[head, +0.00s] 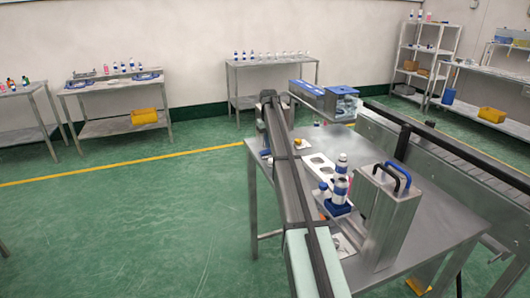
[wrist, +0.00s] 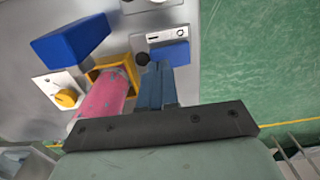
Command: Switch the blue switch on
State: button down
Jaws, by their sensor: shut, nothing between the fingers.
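In the wrist view, a blue block (wrist: 181,53) sits at the edge of a pale plate (wrist: 166,35) with a dark slot and a small round mark. I cannot tell for sure whether this is the blue switch, or whether it is on or off. My gripper (wrist: 155,70) has its blue-grey fingers shut and empty. In the picture they overlap the left part of that block; contact cannot be told. A black ball (wrist: 142,59) shows beside the fingertips. In the head view my arm runs up the middle, and the fingers cannot be made out.
A pink cylinder (wrist: 103,97) lies left of the fingers, by a yellow frame (wrist: 121,70). A larger blue block (wrist: 70,41) and a yellow knob (wrist: 67,98) are further left. In the head view, bottles (head: 340,188) and a metal box (head: 390,218) with handles stand right of my arm.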

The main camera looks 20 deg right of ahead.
aim_at(268, 150)
jog(key=shift+f, duration=1)
dwell(0.8)
jog(key=shift+r, duration=3.5)
